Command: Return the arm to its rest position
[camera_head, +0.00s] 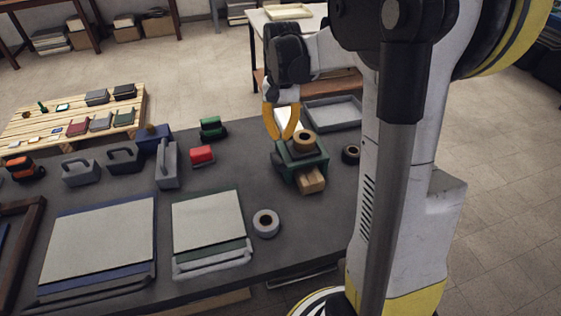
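My gripper (281,122) hangs from my arm above the far right part of the dark table, with its yellow fingers pointing down. The fingers look spread at the top and close together near their tips. I cannot tell whether the tips meet, and I see nothing held between them. A green tape dispenser or box (289,165) with a tan tape roll (304,140) is just below and in front of the fingers. My arm's upper links and column cover the right side of the view.
The dark table (312,235) holds a grey tape roll (266,222), two board stacks (100,238), a red block (202,155), grey-handled tools (167,165) and a grey tray (335,114). A pallet (20,131) with small items lies behind left. Open floor (190,75) is beyond.

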